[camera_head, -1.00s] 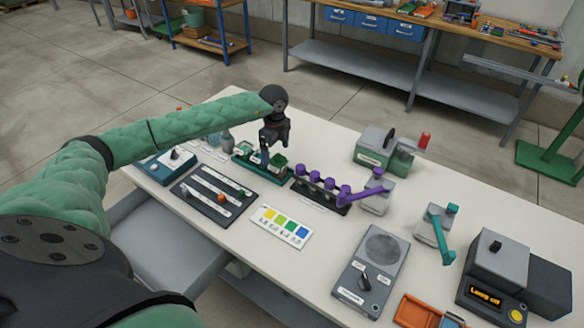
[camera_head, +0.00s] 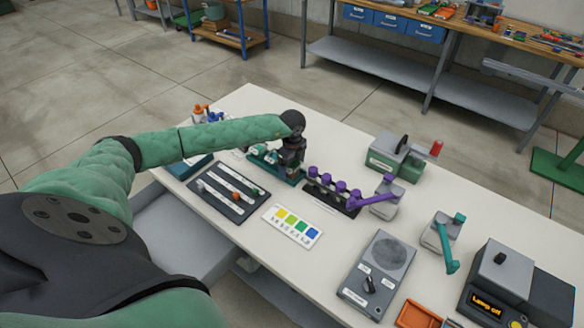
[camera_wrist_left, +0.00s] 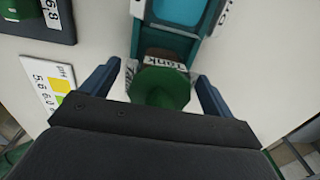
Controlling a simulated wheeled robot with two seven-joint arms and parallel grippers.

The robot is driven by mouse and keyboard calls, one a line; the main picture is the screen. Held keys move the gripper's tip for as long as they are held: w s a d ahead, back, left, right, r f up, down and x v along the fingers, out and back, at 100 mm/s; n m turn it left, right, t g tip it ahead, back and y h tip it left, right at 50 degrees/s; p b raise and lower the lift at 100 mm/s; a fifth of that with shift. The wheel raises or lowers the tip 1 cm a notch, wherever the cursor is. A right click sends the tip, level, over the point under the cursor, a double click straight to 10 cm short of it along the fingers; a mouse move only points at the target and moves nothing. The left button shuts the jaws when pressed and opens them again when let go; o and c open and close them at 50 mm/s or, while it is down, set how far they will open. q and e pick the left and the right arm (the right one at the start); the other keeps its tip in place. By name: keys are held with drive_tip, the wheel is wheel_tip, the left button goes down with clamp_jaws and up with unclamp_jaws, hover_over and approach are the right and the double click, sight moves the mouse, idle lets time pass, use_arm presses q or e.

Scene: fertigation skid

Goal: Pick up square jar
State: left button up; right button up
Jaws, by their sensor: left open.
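A green-topped jar (camera_wrist_left: 160,88) shows between the fingers of my left gripper (camera_wrist_left: 162,72) in the left wrist view. I take it to be the square jar; the gripper's body hides its lower part. The fingers are open, one on each side, and I cannot tell whether they touch it. A teal holder (camera_wrist_left: 186,52) with a "Tank" label and a light blue pane lies just beyond the jar. In the head view my left gripper (camera_head: 289,168) is at the green rack (camera_head: 268,168) on the white table and hides the jar. My right gripper is out of view.
Purple-capped holders (camera_head: 333,188) stand close to the right of the rack. A dark panel with sliders (camera_head: 230,190) and a pH colour card (camera_head: 292,227) lie nearer to me. A grey speaker-like box (camera_head: 378,272) stands at the right. Bare white table shows between them.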

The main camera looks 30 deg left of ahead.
use_arm(q)
drive_tip(key=shift+f, duration=0.15)
drive_tip(key=shift+c, duration=0.2)
drive_tip(key=c, duration=1)
